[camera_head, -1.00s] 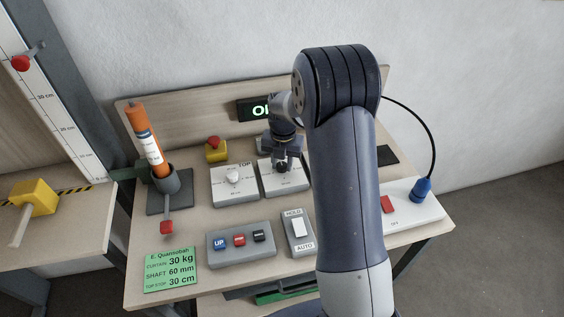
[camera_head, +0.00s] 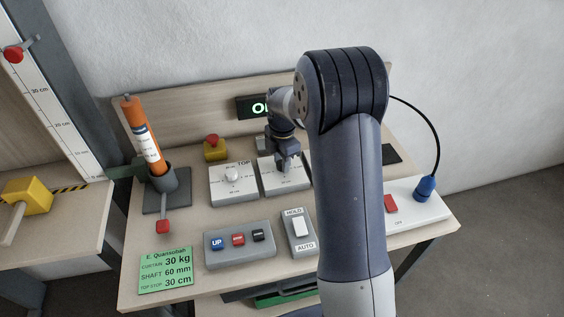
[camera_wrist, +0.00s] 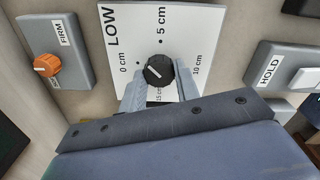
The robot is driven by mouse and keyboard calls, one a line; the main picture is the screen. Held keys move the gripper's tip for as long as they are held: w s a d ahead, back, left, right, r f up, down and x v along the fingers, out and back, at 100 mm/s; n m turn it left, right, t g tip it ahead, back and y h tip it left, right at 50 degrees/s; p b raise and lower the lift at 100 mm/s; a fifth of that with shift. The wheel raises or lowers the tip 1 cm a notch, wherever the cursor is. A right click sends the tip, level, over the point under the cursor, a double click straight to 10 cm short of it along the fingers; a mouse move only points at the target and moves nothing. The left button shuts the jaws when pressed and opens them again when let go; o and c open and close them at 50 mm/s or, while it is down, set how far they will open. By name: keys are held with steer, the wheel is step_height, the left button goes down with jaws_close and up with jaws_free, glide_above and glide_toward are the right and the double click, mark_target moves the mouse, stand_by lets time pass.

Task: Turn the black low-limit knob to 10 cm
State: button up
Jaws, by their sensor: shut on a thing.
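The black low-limit knob (camera_wrist: 158,69) sits on the white LOW panel (camera_wrist: 208,22), with marks 0 cm at left, 5 cm at top, 10 cm at right and 15 cm at bottom in the wrist view. My gripper (camera_wrist: 159,75) is shut on the knob, one finger on each side. The direction of its pointer is not clear. In the head view my gripper (camera_head: 288,167) reaches down over the LOW panel (camera_head: 270,181) and hides the knob.
The TOP panel with its white knob (camera_head: 232,174) stands left of the LOW panel. In front are the button box (camera_head: 240,254) and the HOLD/AUTO switch (camera_head: 298,228). An orange knob (camera_wrist: 47,66) marked FIRM shows in the wrist view. My arm hides the right-middle bench.

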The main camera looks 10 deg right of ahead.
mark_target(281, 163)
steer(key=m+b, duration=0.1)
steer(key=m, duration=1.2)
steer(key=shift+w+m, duration=0.15)
steer(key=shift+m, duration=0.25)
steer(key=m, duration=0.6)
steer(key=shift+b, duration=0.3)
steer(key=m, duration=0.7)
steer(key=shift+d+r, duration=0.1)
steer(key=o, duration=1)
steer(key=shift+c, duration=0.2)
step_height(281, 163, up, 11)
steer(key=shift+b, duration=0.4)
